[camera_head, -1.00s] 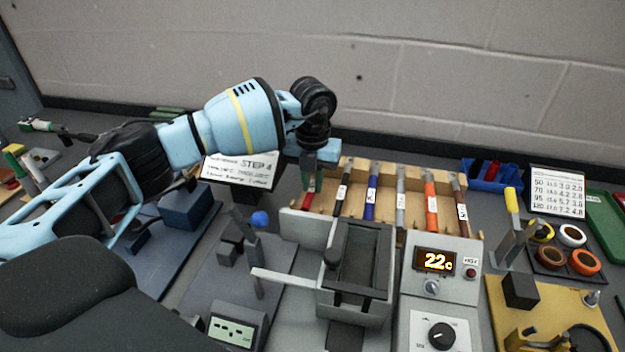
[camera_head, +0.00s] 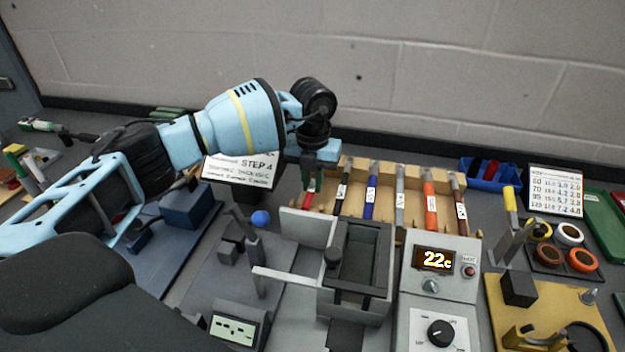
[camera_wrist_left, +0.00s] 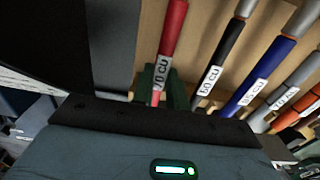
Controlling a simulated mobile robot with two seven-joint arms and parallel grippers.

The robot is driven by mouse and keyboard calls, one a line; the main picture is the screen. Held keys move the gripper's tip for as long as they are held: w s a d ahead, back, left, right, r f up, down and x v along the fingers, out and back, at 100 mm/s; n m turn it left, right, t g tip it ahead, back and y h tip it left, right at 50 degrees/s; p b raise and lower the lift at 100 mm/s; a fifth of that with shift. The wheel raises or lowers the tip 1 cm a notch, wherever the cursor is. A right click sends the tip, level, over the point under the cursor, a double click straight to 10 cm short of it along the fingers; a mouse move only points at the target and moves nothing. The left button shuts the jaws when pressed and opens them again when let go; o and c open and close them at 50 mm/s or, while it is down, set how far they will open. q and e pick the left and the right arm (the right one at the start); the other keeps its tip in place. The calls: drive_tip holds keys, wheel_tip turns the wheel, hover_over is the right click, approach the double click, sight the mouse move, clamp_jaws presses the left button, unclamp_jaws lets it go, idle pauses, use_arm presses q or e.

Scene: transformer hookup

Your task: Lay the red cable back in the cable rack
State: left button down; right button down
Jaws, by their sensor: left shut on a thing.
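The red cable (camera_head: 309,194) is at the left end of the wooden cable rack (camera_head: 387,236). It also shows in the left wrist view (camera_wrist_left: 174,30), with a white label reading 70 CU. My left gripper (camera_head: 310,176) is shut on the red cable near its label, its fingers (camera_wrist_left: 155,84) partly hidden behind the gripper body. The cable lies roughly in line with the other cables. I cannot tell whether it rests fully in its slot. My right gripper is not in view.
Black (camera_head: 341,186), blue (camera_head: 371,189), grey, orange (camera_head: 430,199) and brown cables lie in the rack to the right. A grey box-like device (camera_head: 357,268) and a heater unit reading 22 (camera_head: 433,261) stand in front. A blue bin (camera_head: 491,173) is at the back right.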

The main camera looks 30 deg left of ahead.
use_arm(q)
drive_tip(key=shift+f, duration=0.2)
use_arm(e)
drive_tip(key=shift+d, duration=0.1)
use_arm(q)
drive_tip(key=c, duration=1.3)
unclamp_jaws()
drive_tip(key=shift+r, duration=0.1)
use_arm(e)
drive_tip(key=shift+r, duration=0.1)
use_arm(q)
drive_tip(key=shift+r+p, duration=0.75)
drive_tip(key=shift+r, duration=0.95)
drive_tip(key=shift+r+p, duration=0.55)
drive_tip(key=shift+r, duration=1.2)
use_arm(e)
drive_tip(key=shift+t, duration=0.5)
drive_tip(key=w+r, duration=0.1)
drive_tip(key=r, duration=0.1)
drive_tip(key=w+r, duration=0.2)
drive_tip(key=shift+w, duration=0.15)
use_arm(q)
drive_tip(key=shift+f, duration=0.1)
